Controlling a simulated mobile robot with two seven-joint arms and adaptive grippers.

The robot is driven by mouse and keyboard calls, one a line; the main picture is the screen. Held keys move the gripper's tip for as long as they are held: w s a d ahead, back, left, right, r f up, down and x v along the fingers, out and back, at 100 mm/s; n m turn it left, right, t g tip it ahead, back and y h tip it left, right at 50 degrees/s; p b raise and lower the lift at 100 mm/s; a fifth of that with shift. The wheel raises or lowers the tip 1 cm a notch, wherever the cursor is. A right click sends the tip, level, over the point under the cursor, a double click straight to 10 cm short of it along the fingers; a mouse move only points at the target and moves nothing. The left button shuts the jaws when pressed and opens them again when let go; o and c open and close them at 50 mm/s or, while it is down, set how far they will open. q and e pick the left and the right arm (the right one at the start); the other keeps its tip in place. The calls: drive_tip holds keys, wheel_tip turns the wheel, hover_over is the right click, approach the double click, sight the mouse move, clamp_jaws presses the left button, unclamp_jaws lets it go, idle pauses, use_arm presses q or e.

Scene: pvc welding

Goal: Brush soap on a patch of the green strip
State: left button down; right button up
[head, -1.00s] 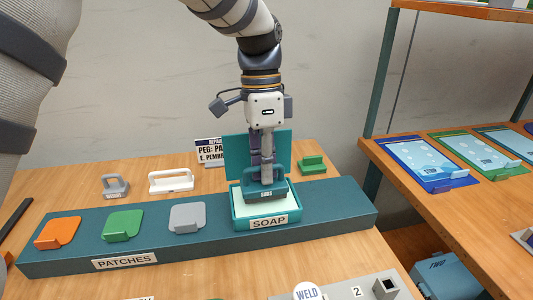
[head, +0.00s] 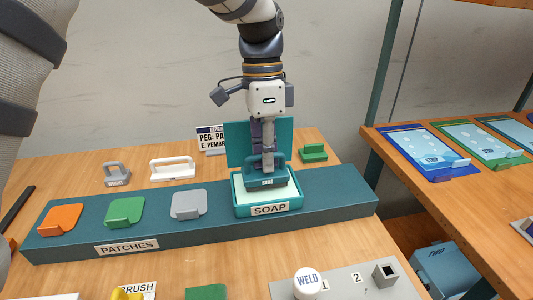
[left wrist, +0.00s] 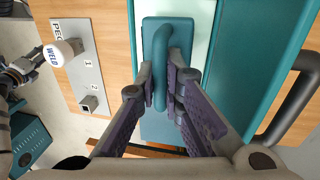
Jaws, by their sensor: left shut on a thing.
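My left gripper (head: 267,160) is shut on the handle of a dark teal block tool (head: 267,182). The wrist view shows its fingers (left wrist: 168,88) around the handle bar of the tool (left wrist: 160,130). The tool is over the pale bed of the teal soap tray (head: 268,211), upright; whether it touches the soap I cannot tell. A green-edged sheet (head: 482,141) lies on the right shelf. A grey mechanism (left wrist: 20,70) at the left edge of the wrist view may be my right gripper; its fingers are unclear.
Orange (head: 60,219), green (head: 124,211) and grey (head: 188,204) patches sit on the long teal base (head: 330,200). The tray's raised lid (head: 240,142) stands behind. The grey peg board (head: 345,287) carries a white WELD knob (head: 307,283).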

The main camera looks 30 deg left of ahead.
use_arm(q)
drive_tip(key=shift+f, duration=0.4)
idle(0.6)
drive_tip(key=shift+r+p, duration=0.3)
drive_tip(key=shift+r, duration=3.25)
